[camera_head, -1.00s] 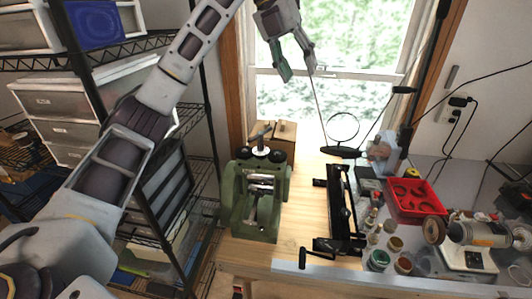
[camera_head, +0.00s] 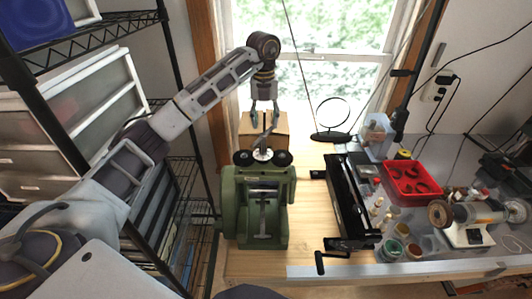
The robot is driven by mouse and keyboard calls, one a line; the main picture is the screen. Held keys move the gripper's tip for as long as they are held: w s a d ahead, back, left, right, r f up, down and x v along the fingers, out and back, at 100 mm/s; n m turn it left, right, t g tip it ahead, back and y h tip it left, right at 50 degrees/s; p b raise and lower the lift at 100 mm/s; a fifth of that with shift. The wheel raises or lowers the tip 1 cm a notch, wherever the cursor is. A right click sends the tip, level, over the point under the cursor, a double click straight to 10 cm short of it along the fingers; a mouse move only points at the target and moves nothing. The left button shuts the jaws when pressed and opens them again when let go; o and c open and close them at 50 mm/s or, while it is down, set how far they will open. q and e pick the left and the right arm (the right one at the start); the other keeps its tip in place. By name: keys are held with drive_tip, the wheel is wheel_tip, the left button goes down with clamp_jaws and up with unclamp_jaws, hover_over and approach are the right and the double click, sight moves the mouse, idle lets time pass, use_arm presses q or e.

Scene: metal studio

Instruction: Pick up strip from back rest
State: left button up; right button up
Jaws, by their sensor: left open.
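The green rolling mill (camera_head: 258,205) stands upright on the wooden bench, with dark round knobs and a pale disc on top. I cannot make out a separate strip or the back rest; the area behind the mill is largely hidden by its top. A slanted grey piece (camera_head: 268,138) shows above the disc, and I cannot tell whether it is a handle. My left gripper (camera_head: 264,122) is open and points down just above and behind the mill's top, in front of the brown box. I cannot tell whether it touches the grey piece. My right gripper is out of view.
A brown box (camera_head: 282,128) stands behind the mill near the window. A long black tool (camera_head: 348,200) lies right of it. A red tray (camera_head: 410,182), small jars (camera_head: 392,248) and a motor tool (camera_head: 470,220) fill the right side. Wire shelving (camera_head: 185,165) stands left.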

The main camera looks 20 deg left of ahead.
use_arm(q)
drive_tip(key=shift+w+a+f, duration=0.1)
drive_tip(key=shift+f, duration=0.2)
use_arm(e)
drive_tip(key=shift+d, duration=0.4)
use_arm(q)
drive_tip(key=shift+f, duration=0.15)
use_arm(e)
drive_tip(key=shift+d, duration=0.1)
use_arm(q)
wheel_tip(320, 180, down, 7)
drive_tip(key=shift+f, duration=0.7)
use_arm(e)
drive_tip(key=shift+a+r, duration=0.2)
